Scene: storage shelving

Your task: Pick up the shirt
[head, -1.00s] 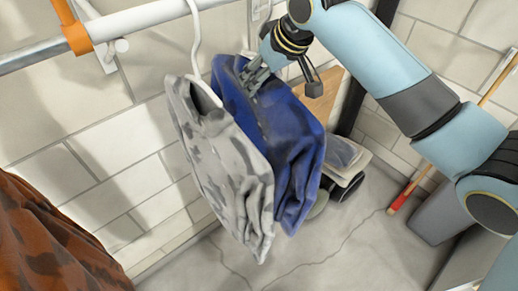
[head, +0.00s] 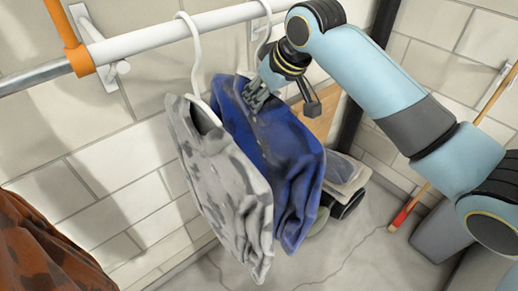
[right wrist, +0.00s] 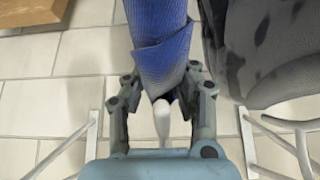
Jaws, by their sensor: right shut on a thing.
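A blue shirt (head: 285,165) hangs under the white rail in the head view, just right of a grey patterned shirt (head: 222,180). My right gripper (head: 258,97) is at the blue shirt's collar and is shut on it. In the right wrist view the blue shirt (right wrist: 158,38) lies between the fingers of my right gripper (right wrist: 162,92). A white hanger neck (right wrist: 161,120) shows below the cloth there. The grey patterned shirt (right wrist: 265,50) is close on the right in that view. My left gripper is out of view.
The white rail (head: 160,34) with an orange clamp (head: 72,40) runs along the brick wall. An orange-brown garment (head: 40,250) hangs at lower left. Folded items (head: 345,178), a grey bin (head: 440,230) and a red-ended broom (head: 400,218) stand at the right.

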